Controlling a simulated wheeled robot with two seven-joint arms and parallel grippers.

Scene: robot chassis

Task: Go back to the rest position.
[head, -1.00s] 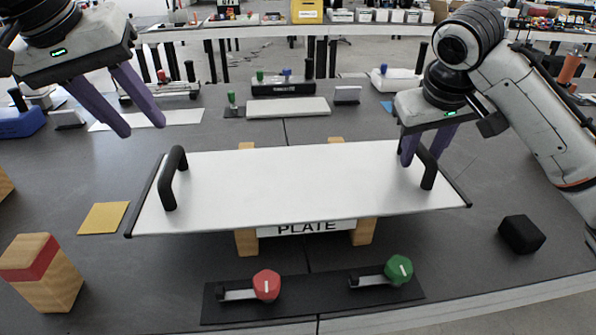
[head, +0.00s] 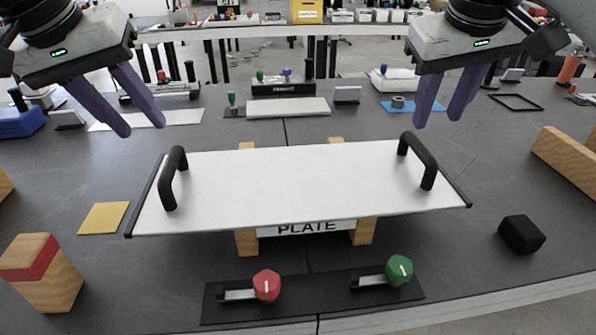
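My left gripper (head: 142,126) is at the upper left of the head view, raised above the table, its two purple fingers apart with nothing between them. My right gripper (head: 436,118) is at the upper right, also raised, its purple fingers apart and empty. The white plate (head: 300,185) lies level on wooden blocks in the middle. Its left black handle (head: 168,180) and right black handle (head: 420,160) are both free of the grippers.
In front of the plate are a red knob (head: 266,285) and a green knob (head: 398,270) on a black base. A wooden block with a red band (head: 40,270) stands front left, a black cube (head: 521,233) front right. A wooden beam (head: 567,158) lies at the right.

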